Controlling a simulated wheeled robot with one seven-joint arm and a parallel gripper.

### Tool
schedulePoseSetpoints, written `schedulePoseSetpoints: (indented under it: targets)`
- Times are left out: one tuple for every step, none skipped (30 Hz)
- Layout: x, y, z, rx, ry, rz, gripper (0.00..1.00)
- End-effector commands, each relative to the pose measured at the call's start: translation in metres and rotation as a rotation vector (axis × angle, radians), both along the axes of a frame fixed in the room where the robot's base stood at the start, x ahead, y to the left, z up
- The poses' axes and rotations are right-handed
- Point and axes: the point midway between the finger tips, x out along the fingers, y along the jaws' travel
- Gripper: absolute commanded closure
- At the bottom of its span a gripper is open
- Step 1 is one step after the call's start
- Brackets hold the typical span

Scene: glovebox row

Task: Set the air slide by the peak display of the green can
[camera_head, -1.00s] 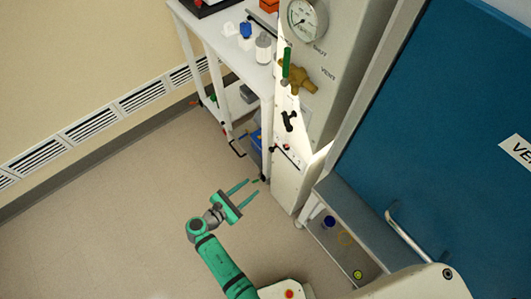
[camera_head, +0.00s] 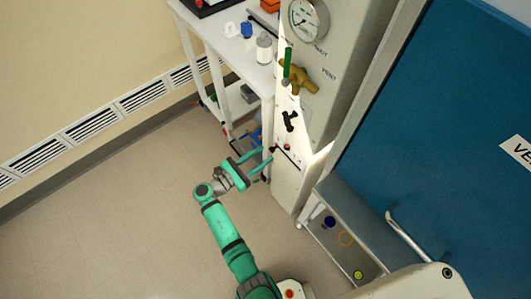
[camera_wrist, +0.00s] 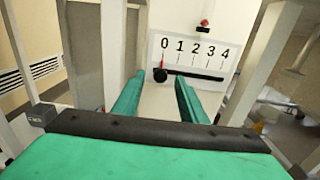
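The air slide is a white plate (camera_wrist: 215,60) marked 0 to 4 with a dark slot in the wrist view. Its black knob (camera_wrist: 160,75) is at the slot's left end, under 0, with a red pointer above it. In the head view the knob (camera_head: 273,150) is on the front of the pale cabinet. My gripper (camera_head: 262,160) is open and empty, its green fingers reaching toward the slide. In the wrist view the fingers (camera_wrist: 158,92) lie to either side of the knob's line; contact cannot be told. I cannot make out a green can or its display.
The cabinet carries a round gauge (camera_head: 304,19), a brass valve (camera_head: 298,81) with a green lever, and a black handle (camera_head: 289,121). A white table (camera_head: 222,45) with small items stands to the left. A blue door (camera_head: 455,130) is at right. The floor at lower left is clear.

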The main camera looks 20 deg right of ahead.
Motion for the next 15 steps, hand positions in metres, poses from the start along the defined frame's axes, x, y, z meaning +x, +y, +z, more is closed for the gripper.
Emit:
schedulePoseSetpoints:
  targets:
    - [0.002, -0.007, 0.0, 0.0, 0.0, -0.003, 0.62]
    - [0.003, -0.01, 0.0, 0.0, 0.0, -0.003, 0.62]
    - [0.004, -0.014, 0.0, 0.0, 0.0, -0.004, 0.62]
    - [0.005, -0.016, 0.0, 0.0, 0.0, -0.004, 0.62]
    - [0.005, -0.018, 0.0, 0.001, 0.0, -0.003, 0.62]
    - [0.006, -0.02, 0.0, 0.001, 0.0, -0.003, 0.62]
    - [0.006, -0.021, 0.0, 0.001, 0.0, -0.003, 0.62]
    - [0.007, -0.022, 0.0, 0.001, 0.0, -0.003, 0.62]
    - [0.007, -0.022, 0.0, 0.001, 0.0, -0.003, 0.62]
    - [0.007, -0.023, 0.0, 0.001, 0.0, -0.003, 0.62]
    - [0.007, -0.023, 0.0, 0.001, 0.0, -0.003, 0.62]
    - [0.007, -0.023, 0.0, 0.001, 0.0, -0.004, 0.62]
    - [0.007, -0.023, 0.0, 0.001, 0.0, -0.003, 0.62]
    - [0.007, -0.023, 0.0, 0.001, 0.0, -0.003, 0.62]
    - [0.007, -0.023, 0.0, 0.001, 0.0, -0.002, 0.62]
